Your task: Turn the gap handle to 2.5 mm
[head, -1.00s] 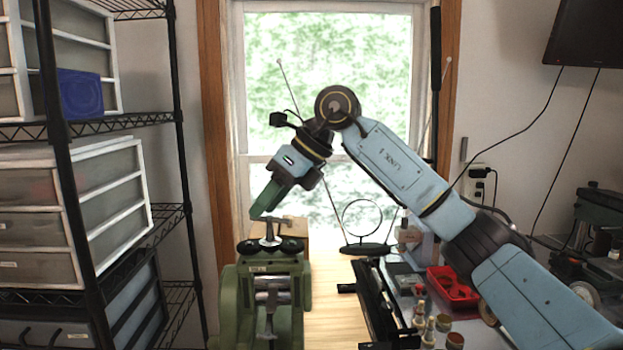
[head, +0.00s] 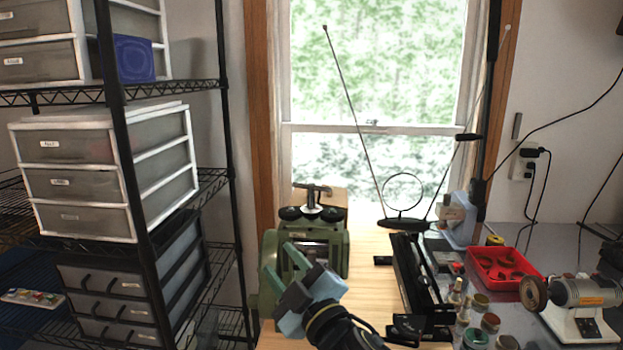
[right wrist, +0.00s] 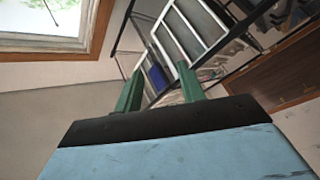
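The green rolling mill (head: 331,257) stands on the wooden bench in the head view. Its gap handle (head: 313,191) is a metal T-shaped bar on top, between two black round knobs (head: 290,213). No gap reading can be made out. My right gripper (head: 301,256) is in front of and below the mill's top, apart from the handle, and hides part of the mill's front. In the right wrist view its two green fingers (right wrist: 160,88) are spread with nothing between them. The handle is not in the wrist view. My left gripper is not in view.
A wire shelf with drawer units (head: 75,185) stands at the left. Right of the mill are a black slotted stand (head: 418,283), a round hoop on a black base (head: 403,222), several small jars, a red tray (head: 530,284) and a bench grinder (head: 585,292). A window is behind.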

